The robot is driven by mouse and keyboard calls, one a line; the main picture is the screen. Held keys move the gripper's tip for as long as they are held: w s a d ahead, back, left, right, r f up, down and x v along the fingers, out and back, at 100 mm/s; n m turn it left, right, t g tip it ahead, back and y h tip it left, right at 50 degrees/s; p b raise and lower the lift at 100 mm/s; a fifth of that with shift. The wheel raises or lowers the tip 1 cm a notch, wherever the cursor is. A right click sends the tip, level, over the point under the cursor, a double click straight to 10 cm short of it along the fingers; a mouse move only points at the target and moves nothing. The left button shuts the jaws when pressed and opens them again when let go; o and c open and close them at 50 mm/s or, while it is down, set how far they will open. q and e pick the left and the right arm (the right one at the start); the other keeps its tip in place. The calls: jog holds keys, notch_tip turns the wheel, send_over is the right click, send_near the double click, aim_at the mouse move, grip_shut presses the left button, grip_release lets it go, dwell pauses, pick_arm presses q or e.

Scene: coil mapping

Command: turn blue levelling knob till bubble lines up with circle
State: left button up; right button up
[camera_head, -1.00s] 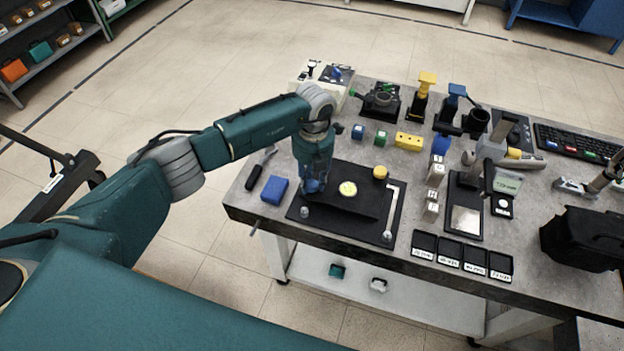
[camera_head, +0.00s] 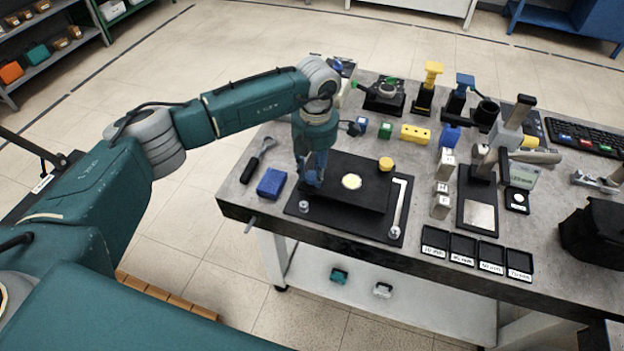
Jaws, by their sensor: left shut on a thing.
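A black levelling plate (camera_head: 340,199) lies near the bench's front left. A pale yellow round bubble level (camera_head: 351,181) is in its middle. The bubble and circle are too small to tell apart. A yellow knob (camera_head: 386,163) stands at the back right corner, and grey knobs stand at the front left (camera_head: 304,206) and front right (camera_head: 394,232). My left gripper (camera_head: 311,183) points down at the plate's left back corner, shut on the blue levelling knob, which the fingers hide almost fully. My right gripper is out of view.
A blue block (camera_head: 271,183) and a dark-handled tool (camera_head: 258,160) lie left of the plate. A white L-shaped piece (camera_head: 399,205) lies along its right side. Small coloured blocks stand behind it. Labelled black trays (camera_head: 462,248) line the front edge at right.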

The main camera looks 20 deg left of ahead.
pick_arm(q)
jog(key=m+b, duration=0.6)
jog(key=m, duration=0.1)
jog(key=shift+d+f+b, duration=0.1)
jog(key=shift+f+b, duration=0.05)
jog(key=shift+b, duration=0.2)
jog(key=m+b, duration=0.2)
jog(key=m, duration=0.1)
jog(key=shift+m, duration=0.3)
jog(key=shift+s+d+m+b, duration=0.1)
jog(key=shift+m+b, duration=0.35)
jog(key=shift+m, duration=0.35)
jog(key=shift+s, duration=0.15)
jog(key=o, duration=1.1)
jog(key=shift+o, duration=0.2)
jog(key=shift+d, duration=0.1)
